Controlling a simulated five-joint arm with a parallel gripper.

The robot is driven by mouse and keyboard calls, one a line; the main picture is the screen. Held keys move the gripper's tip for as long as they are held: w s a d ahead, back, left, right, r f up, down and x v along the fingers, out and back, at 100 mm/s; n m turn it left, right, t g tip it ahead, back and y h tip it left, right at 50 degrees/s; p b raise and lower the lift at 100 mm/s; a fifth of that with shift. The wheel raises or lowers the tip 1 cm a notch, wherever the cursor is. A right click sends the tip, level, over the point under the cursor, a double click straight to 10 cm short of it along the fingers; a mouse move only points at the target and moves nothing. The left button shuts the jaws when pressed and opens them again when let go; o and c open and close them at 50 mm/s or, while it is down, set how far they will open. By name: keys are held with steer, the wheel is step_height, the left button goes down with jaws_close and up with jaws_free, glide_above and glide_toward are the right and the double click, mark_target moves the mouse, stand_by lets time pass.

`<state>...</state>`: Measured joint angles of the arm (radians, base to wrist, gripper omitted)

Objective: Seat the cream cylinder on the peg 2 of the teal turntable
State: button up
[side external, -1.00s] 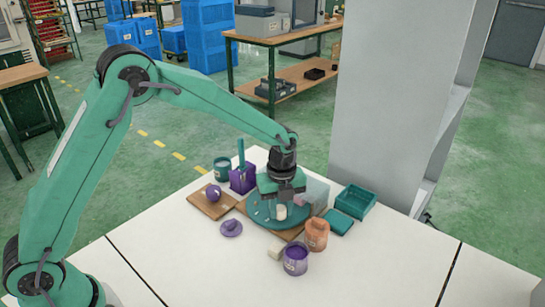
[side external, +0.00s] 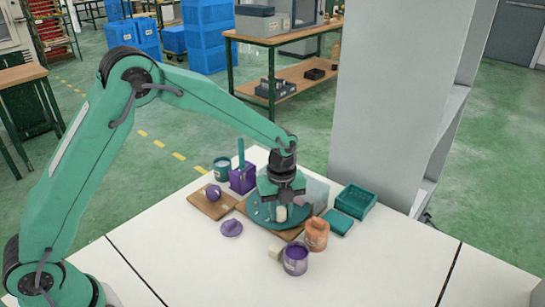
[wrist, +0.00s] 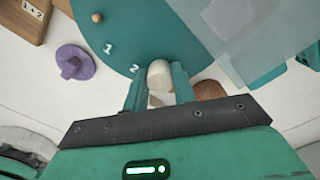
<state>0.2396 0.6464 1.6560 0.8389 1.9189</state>
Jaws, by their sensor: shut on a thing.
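The teal turntable (side external: 262,219) lies on a wooden board, with small pegs on its top. In the wrist view the turntable (wrist: 150,25) carries the white numerals 1 and 2 near its rim. The cream cylinder (side external: 281,214) is upright over the turntable's near part. My gripper (side external: 281,208) points down and is shut on it. In the wrist view the cylinder (wrist: 159,74) is between my two teal fingers (wrist: 158,92), just right of numeral 2. Peg 2 is hidden, and I cannot tell whether the cylinder is around it or above it.
A translucent panel (side external: 317,191) stands close right of my gripper. An orange jar (side external: 316,235), a purple jar (side external: 295,260) and a cream block (side external: 274,253) stand in front. A purple lid (side external: 231,228) lies left, and a teal tray (side external: 356,201) right.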

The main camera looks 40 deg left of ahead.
steer(key=shift+f, duration=0.1)
stand_by(0.3)
steer(key=o, duration=1.5)
steer(key=shift+r, duration=3)
steer(key=shift+r, duration=0.1)
step_height(320, 180, up, 8)
steer(key=shift+f, duration=0.15)
